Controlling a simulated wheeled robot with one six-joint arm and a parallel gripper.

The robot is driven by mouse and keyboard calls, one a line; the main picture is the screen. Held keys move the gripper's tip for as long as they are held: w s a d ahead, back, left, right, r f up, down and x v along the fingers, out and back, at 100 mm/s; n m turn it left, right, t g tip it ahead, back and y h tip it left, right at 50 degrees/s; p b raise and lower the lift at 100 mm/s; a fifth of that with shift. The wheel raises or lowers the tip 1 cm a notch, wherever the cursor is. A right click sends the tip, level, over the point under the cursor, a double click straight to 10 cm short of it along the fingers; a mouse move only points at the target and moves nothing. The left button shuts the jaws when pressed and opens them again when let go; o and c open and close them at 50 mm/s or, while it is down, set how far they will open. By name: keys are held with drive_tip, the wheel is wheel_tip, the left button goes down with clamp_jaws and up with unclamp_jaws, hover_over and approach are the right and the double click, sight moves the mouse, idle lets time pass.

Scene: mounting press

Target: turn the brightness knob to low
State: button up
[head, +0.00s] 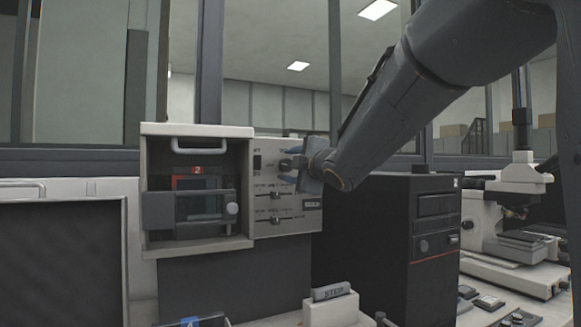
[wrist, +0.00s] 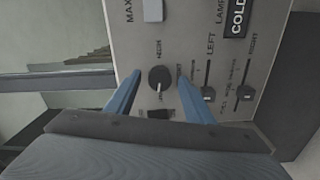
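The brightness knob (wrist: 158,76) is a small round black knob on the grey control panel (wrist: 205,28). In the wrist view its white pointer line points down in the picture, away from the print that seems to read HIGH above it. Other print beside it is partly hidden or too small to read. My gripper (wrist: 160,79) is open, with one blue finger on each side of the knob and a visible gap on both sides. In the head view my gripper (head: 289,165) is at the panel's upper part; its depth to the knob is hard to tell.
Two sliders (wrist: 208,94) marked LEFT and RIGHT sit right of the knob, near the right finger. A white switch (wrist: 153,10) and a COLD label (wrist: 238,18) are above. The press chamber (head: 197,195) is left of the panel; a black tower case (head: 385,240) stands right.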

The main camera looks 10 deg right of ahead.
drive_tip(key=s+d, duration=0.1)
drive_tip(key=s, duration=0.6)
drive_tip(key=shift+s+d, duration=0.3)
drive_tip(key=shift+s, duration=0.05)
idle(0.4)
